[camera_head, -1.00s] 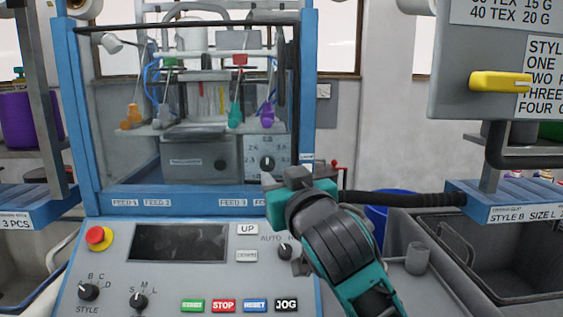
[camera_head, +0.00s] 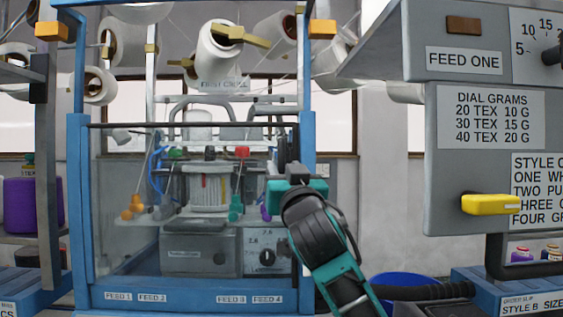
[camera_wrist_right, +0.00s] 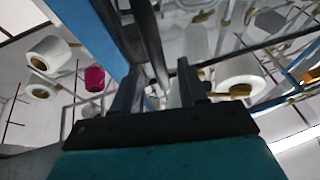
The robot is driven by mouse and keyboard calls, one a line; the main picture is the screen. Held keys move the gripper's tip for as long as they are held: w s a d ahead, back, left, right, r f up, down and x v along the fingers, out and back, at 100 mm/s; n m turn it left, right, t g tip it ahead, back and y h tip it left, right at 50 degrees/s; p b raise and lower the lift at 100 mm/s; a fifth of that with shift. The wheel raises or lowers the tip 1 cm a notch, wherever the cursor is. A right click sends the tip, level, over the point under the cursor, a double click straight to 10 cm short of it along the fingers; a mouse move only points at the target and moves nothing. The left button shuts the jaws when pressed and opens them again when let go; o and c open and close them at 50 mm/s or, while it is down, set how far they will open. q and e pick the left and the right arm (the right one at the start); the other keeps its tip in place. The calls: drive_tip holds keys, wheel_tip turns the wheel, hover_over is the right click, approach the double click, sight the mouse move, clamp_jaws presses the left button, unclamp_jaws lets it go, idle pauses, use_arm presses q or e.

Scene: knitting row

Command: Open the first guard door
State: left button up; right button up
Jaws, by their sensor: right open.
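The guard door (camera_head: 125,250) is a clear panel with a dark top edge on the front of the blue-framed knitting machine (camera_head: 83,180). It looks closed. A dark upright bar (camera_head: 281,143), likely its handle, stands at the door's right side. My right gripper (camera_head: 290,172) is in front of this right side, just below the bar, and its arm hides part of the blue post. In the right wrist view the two fingers (camera_wrist_right: 158,82) are apart, with the dark bar (camera_wrist_right: 148,40) running close to and partly between them. I cannot tell whether they touch it. My left gripper is out of view.
White yarn cones (camera_head: 218,50) hang above the machine. A grey panel with a yellow lever (camera_head: 490,204) stands at the right. Behind the door are coloured yarn feeders (camera_head: 133,207) and a grey box with a dial (camera_head: 267,257). A blue bin (camera_head: 405,280) is at lower right.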

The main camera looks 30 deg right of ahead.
drive_tip(key=shift+x, duration=1.4)
clamp_jaws()
